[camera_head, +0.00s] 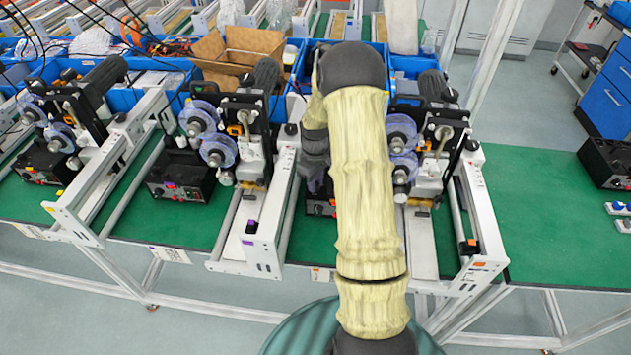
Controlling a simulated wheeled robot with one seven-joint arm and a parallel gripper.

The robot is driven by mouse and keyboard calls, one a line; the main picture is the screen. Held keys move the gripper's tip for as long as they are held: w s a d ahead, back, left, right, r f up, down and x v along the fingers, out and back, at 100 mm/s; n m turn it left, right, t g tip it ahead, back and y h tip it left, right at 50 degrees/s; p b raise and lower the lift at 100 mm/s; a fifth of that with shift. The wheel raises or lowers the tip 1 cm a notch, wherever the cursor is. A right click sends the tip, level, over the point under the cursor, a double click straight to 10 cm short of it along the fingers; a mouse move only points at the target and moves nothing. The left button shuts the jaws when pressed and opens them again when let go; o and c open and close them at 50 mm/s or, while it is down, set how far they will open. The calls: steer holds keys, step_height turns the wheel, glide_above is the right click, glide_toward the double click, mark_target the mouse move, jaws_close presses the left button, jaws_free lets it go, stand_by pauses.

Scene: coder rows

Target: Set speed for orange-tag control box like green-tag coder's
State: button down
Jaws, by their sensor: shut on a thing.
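A dark control box (319,208) stands on the green bench, mostly hidden behind my arm; only its left front shows. The coder to its right has a small orange tag (470,245) on its rail. My gripper (317,184) is just above and in front of that box, dark and partly covered by my arm. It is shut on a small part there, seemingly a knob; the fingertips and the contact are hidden. The leftmost coder (75,205) has a tag whose yellow-green colour is hard to tell. The middle coder has a purple tag (250,227).
Other control boxes stand by the left coder (42,162) and the middle coder (180,178). White rails jut towards me beside the boxes. Blue bins and a cardboard box (240,48) are behind.

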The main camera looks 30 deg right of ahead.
steer(key=c, duration=1.2)
jaws_free()
steer(key=shift+r, duration=0.15)
step_height(320, 180, up, 17)
steer(key=b, duration=0.2)
steer(key=shift+b, duration=0.35)
steer(key=shift+r, duration=0.1)
steer(key=s+a+f+m+t, duration=0.1)
steer(key=s+a+f+m, duration=0.1)
steer(key=s+a, duration=0.5)
steer(key=s+a+f+m+t, duration=0.1)
steer(key=s+a+f+m, duration=0.1)
steer(key=s+a, duration=0.6)
steer(key=s+m, duration=0.1)
steer(key=s, duration=0.3)
steer(key=shift+s+a+t, duration=0.2)
steer(key=shift+s+t, duration=0.1)
steer(key=shift+s, duration=0.05)
